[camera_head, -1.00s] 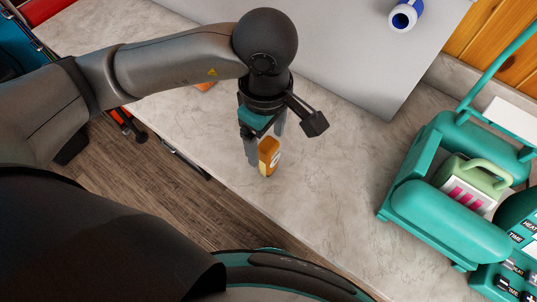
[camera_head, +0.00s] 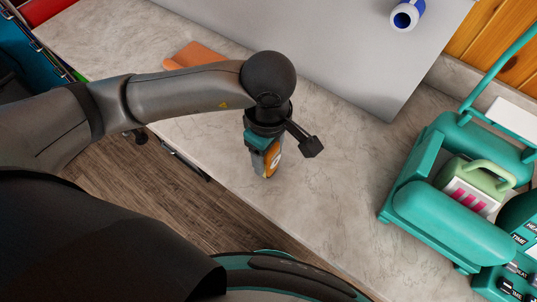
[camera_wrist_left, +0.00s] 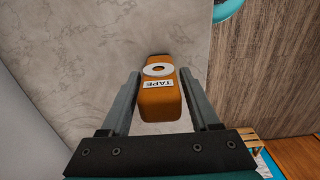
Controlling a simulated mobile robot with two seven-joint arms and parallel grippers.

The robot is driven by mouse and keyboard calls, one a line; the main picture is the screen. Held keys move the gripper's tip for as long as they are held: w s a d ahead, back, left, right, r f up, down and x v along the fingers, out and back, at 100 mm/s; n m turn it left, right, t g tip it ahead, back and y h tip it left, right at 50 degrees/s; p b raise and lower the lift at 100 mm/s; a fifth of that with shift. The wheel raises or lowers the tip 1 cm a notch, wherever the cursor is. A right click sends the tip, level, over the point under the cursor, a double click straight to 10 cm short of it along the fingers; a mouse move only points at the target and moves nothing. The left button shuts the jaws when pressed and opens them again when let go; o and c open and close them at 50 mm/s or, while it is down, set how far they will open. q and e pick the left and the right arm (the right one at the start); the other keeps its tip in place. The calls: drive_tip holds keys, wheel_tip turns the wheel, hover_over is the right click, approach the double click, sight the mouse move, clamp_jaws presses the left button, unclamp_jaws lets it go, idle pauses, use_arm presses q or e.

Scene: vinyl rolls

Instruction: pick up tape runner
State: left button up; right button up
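The tape runner (camera_head: 273,160) is a small orange block on the counter. In the left wrist view it (camera_wrist_left: 160,103) shows a white ring and a "TAPE" label. My left gripper (camera_head: 263,170) has come down over it and hides part of it in the head view. In the left wrist view the gripper's two fingers (camera_wrist_left: 160,76) stand on either side of the tape runner. They look spread, with narrow gaps beside it, and I see no clear grip. My right gripper is not in view.
The marble counter (camera_head: 225,175) is clear around the tape runner. An orange flat object (camera_head: 192,54) lies behind my left arm. A grey panel (camera_head: 340,50) with a blue and white roll (camera_head: 404,17) is at the back. A teal machine (camera_head: 450,210) stands at the right.

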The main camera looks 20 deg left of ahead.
use_arm(q)
clamp_jaws()
drive_tip(key=shift+r, duration=0.1)
idle(0.4)
